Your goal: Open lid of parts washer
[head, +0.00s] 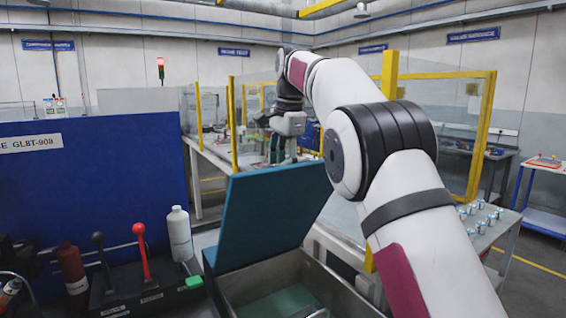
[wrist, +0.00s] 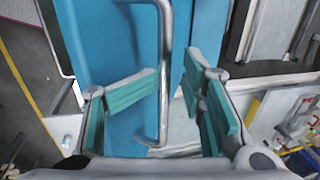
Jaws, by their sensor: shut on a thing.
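The parts washer (head: 350,300) is a grey metal basin at the bottom centre of the head view. Its teal lid (head: 265,210) is raised and tilted steeply, with the basin open below it. In the wrist view the lid (wrist: 100,45) fills the upper middle, and a curved metal handle (wrist: 166,50) runs along it. My gripper (wrist: 176,82) has its teal-padded fingers on either side of the handle and is shut on it.
A blue panel (head: 90,185) stands at left. Red and black levers (head: 141,255), a white bottle (head: 180,233) and a dark red bottle (head: 72,265) stand left of the washer. A yellow-framed clear guard (head: 445,120) is behind. Small cans (head: 480,226) sit on a table at right.

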